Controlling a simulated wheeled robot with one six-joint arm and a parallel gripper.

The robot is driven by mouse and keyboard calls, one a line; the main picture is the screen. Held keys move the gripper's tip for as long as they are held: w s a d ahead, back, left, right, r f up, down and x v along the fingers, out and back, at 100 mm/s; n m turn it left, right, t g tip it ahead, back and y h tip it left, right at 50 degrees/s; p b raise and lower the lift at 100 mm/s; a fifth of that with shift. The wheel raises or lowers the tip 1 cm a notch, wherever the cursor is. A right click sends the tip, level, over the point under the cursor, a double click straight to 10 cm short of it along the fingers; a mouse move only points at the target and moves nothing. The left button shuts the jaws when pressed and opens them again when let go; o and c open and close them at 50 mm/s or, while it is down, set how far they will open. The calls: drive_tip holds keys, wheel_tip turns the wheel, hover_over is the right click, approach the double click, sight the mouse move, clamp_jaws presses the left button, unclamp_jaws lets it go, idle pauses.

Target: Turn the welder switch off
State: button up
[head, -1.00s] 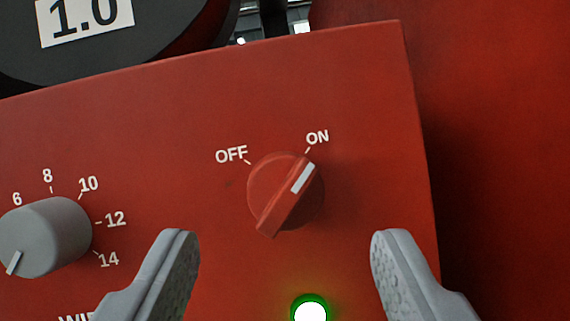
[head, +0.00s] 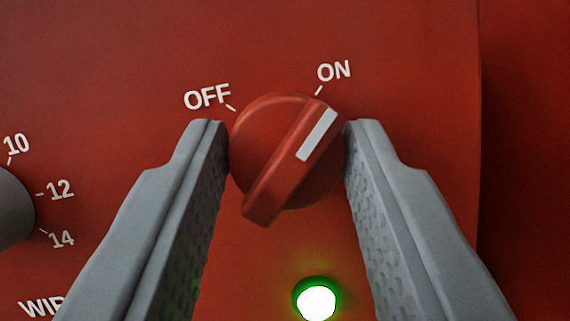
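The welder switch (head: 270,150) is a round red knob with a raised bar on a red panel. The white mark on its bar points up and right to the ON label (head: 334,70); the OFF label (head: 207,96) is at its upper left. My gripper (head: 287,135) has one grey finger on each side of the knob. Both fingertips appear to touch its left and right edges, so it looks shut on the switch.
A green-ringed lamp (head: 316,300) glows below the switch, between my fingers. A grey dial (head: 14,208) with numbers is at the left edge. The panel's right edge (head: 478,150) lies beyond my right finger.

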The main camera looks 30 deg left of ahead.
drive_tip(key=shift+c, duration=1.2)
drive_tip(key=shift+n, duration=0.4)
drive_tip(key=n+g+y, duration=0.1)
drive_tip(key=n+y, duration=0.1)
drive_tip(key=n, duration=0.1)
drive_tip(key=n+g+y, duration=0.1)
drive_tip(key=n, duration=0.2)
drive_tip(key=shift+w+d+n+y, duration=0.2)
drive_tip(key=shift+n+y, duration=0.1)
drive_tip(key=shift+y, duration=0.1)
drive_tip(key=n+g+y, duration=0.1)
drive_tip(key=n, duration=0.1)
drive_tip(key=n+g, duration=0.1)
drive_tip(key=n, duration=0.2)
drive_tip(key=shift+y, duration=0.4)
drive_tip(key=shift+d+n+g+y, duration=0.1)
drive_tip(key=shift+n+g+y, duration=0.35)
drive_tip(key=shift+n, duration=0.75)
drive_tip(key=shift+n+g+y, duration=0.15)
drive_tip(key=shift+n+g, duration=0.6)
drive_tip(key=shift+n, duration=0.75)
